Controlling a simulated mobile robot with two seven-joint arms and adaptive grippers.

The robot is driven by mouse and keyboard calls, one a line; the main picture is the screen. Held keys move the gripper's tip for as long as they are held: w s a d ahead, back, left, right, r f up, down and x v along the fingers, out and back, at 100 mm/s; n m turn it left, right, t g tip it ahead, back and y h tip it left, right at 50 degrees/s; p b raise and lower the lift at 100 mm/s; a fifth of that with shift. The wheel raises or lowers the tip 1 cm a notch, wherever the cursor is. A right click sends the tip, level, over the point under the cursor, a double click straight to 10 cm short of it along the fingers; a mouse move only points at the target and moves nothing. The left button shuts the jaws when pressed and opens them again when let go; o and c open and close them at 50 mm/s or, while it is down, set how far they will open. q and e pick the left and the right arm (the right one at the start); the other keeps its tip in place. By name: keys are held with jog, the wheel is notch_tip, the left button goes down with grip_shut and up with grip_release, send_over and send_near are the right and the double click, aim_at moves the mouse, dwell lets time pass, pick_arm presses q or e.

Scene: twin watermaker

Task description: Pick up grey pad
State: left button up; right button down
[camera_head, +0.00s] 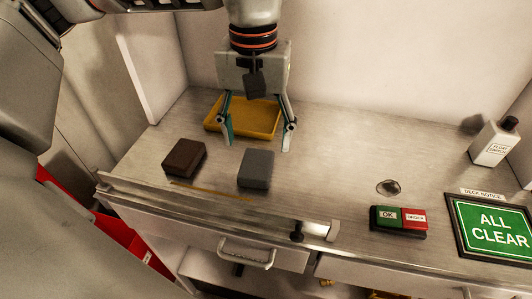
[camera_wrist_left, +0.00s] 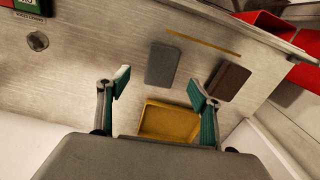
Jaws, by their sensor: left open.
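The grey pad (camera_head: 256,169) lies flat on the metal counter near its front edge, right of a brown pad. It also shows in the left wrist view (camera_wrist_left: 162,66), beyond my fingertips. My left gripper (camera_head: 258,140) is open and empty, pointing down above the counter. In the head view its fingers are behind the grey pad, in front of the yellow tray. In the left wrist view the left gripper (camera_wrist_left: 159,90) has its two green-padded fingers wide apart, with the pad ahead between their lines. The gripper is apart from the pad. My right gripper is not in view.
A brown pad (camera_head: 184,158) lies left of the grey one. A yellow tray (camera_head: 213,112) stands behind. A green and red button box (camera_head: 399,221), a white bottle (camera_head: 493,145) and an ALL CLEAR sign (camera_head: 493,227) are to the right. The counter between is mostly clear.

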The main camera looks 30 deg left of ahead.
aim_at(255, 167)
pick_arm(q)
jog(key=shift+s+f, duration=0.25)
jog(key=shift+f, duration=0.8)
jog(key=shift+a+f+b, duration=0.2)
jog(key=shift+f+b, duration=0.45)
jog(key=shift+f, duration=2.1)
jog(key=c, duration=1.1)
